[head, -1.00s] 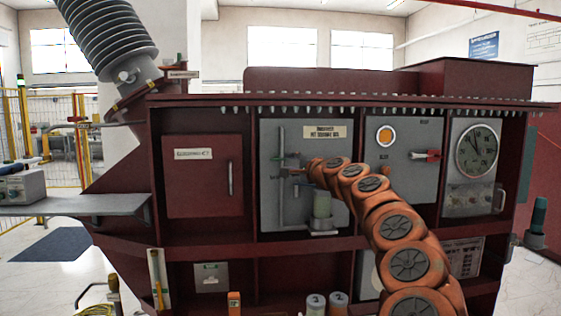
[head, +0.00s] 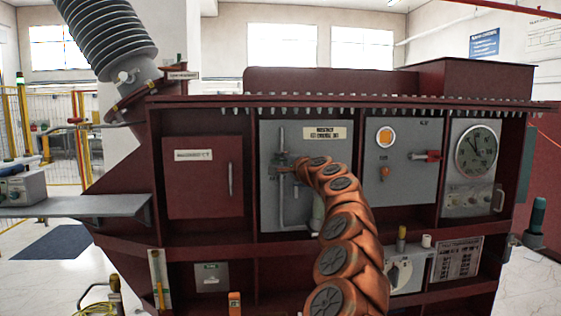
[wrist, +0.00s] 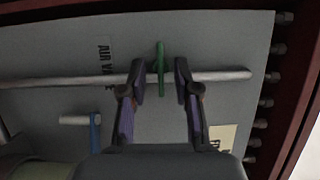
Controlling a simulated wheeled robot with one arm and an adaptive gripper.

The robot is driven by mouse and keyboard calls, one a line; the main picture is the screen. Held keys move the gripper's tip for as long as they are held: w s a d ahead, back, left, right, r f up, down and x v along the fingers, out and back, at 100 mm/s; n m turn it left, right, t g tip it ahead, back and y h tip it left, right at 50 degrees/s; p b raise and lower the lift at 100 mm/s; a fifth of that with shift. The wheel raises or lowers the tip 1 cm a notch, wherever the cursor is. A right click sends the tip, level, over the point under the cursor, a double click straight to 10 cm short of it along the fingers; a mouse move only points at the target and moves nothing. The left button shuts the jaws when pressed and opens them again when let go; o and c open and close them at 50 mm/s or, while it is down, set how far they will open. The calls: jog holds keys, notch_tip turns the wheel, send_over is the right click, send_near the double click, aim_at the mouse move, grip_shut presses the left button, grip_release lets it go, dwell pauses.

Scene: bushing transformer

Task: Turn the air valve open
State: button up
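The air valve's green handle (wrist: 160,68) sits across a grey pipe (wrist: 218,76) in the wrist view, beside a partly hidden "AIR VA..." label (wrist: 104,62). My gripper (wrist: 160,92) is open, with one dark finger on each side of the handle and a visible gap to both. In the head view my gripper (head: 285,169) is at the vertical pipe (head: 282,145) on the grey panel (head: 335,155). The handle cannot be made out there.
A blue handle (wrist: 95,132) on a short pipe stub is close to the left finger in the wrist view. A red switch handle (head: 428,156) and a round gauge (head: 477,151) are to the right in the head view. A closed red door (head: 203,190) is at left.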

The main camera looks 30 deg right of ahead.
jog(key=shift+w, duration=0.35)
jog(key=shift+c, duration=0.2)
grip_shut()
